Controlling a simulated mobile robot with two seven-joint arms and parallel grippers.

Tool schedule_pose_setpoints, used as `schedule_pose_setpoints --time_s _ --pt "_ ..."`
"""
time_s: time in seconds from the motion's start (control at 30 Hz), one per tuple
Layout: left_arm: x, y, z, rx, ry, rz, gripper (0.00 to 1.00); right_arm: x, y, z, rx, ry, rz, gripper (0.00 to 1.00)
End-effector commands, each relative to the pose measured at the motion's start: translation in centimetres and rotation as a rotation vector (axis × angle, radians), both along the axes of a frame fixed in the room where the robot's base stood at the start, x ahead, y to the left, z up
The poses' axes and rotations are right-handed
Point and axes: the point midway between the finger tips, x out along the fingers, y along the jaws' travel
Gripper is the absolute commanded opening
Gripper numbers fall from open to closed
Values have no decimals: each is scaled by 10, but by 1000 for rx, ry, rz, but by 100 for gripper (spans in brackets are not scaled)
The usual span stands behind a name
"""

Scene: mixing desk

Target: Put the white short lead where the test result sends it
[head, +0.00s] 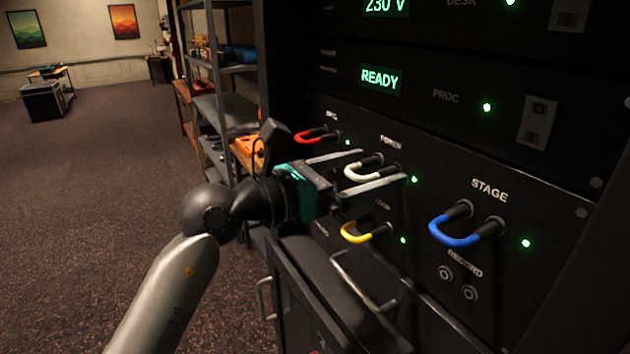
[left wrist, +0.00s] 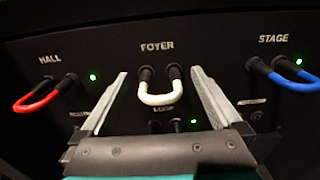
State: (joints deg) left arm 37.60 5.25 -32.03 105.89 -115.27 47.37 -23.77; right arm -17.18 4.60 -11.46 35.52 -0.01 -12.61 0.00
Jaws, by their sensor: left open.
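The white short lead (head: 363,173) is plugged into the panel under the FOYER label, with a lit green light beside it. It also shows in the left wrist view (left wrist: 159,97), between the fingers. My left gripper (head: 385,170) is open, its two fingers on either side of the white lead's loop, reaching toward the panel. I cannot tell whether a finger touches the lead. The processor display (head: 380,79) reads READY in green. My right gripper is not in view.
A red lead (head: 310,137) is plugged in at HALL, a blue lead (head: 460,238) at STAGE, and a yellow lead (head: 357,236) at the lower row. Two RECORD sockets (head: 457,282) are empty. A drawer with a handle (head: 360,288) juts out below. Shelves (head: 220,105) stand behind left.

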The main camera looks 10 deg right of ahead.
Motion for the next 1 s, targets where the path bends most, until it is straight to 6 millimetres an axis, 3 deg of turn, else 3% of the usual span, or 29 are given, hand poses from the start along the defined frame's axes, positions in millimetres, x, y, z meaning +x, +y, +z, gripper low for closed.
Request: schedule_pose_setpoints --time_s 0.17,0.7,1.0 --pt "-5 17 -2 1 0 3 99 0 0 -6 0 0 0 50" --pt "-42 117 -4 3 -1 2 99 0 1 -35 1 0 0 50" --pt "-51 141 -1 0 0 0 99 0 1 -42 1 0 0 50"
